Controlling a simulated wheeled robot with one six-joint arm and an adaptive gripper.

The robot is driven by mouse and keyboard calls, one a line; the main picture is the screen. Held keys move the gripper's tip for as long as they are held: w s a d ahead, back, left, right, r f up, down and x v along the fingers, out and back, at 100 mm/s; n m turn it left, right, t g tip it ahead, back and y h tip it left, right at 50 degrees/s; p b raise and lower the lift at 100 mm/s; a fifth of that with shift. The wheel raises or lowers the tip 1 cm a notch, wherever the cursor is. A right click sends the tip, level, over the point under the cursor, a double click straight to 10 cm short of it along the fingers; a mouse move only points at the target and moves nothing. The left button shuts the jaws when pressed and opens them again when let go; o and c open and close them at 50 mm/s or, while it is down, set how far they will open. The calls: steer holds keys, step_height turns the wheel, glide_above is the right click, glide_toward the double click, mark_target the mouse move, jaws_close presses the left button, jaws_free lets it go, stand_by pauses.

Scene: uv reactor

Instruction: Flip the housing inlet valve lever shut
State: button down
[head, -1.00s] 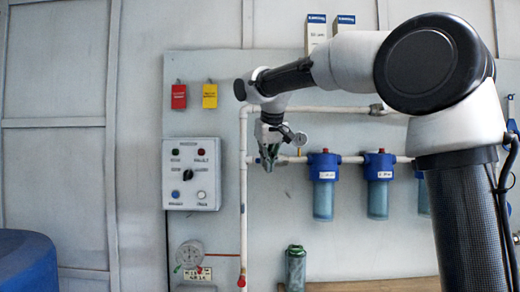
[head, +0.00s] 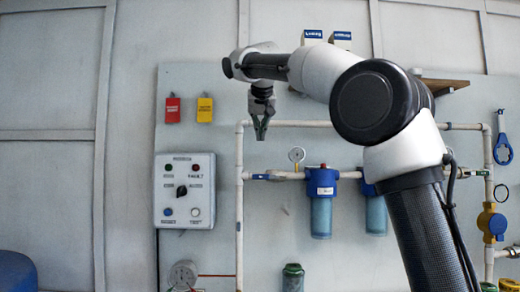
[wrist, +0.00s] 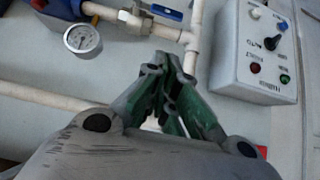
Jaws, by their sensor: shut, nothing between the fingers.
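The inlet valve (wrist: 135,18) is a metal body on the pale pipe left of the filter housings. Its blue lever (wrist: 166,11) shows at the top edge of the wrist view, partly cut off, and looks roughly in line with the pipe. In the head view the lever (head: 262,177) is a small blue bar at the pipe, between the vertical pipe and the gauge. My gripper (head: 260,136) points down, shut and empty, above the valve and apart from it. The wrist view shows its green-sided fingers (wrist: 172,60) together.
A pressure gauge (head: 297,155) stands on the pipe right of the valve, beside a blue-capped filter housing (head: 321,205). A control box (head: 184,190) is to the left. An upper pipe (head: 300,124) runs behind my gripper.

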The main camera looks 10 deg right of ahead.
glide_above(262, 177)
step_height(262, 177, down, 6)
steer(key=f, duration=0.4)
steer(key=shift+a+f, duration=0.25)
steer(key=shift+a, duration=0.15)
steer(key=shift+a+f, duration=0.1)
steer(key=shift+a+f+h, duration=0.1)
steer(key=shift+h, duration=0.2)
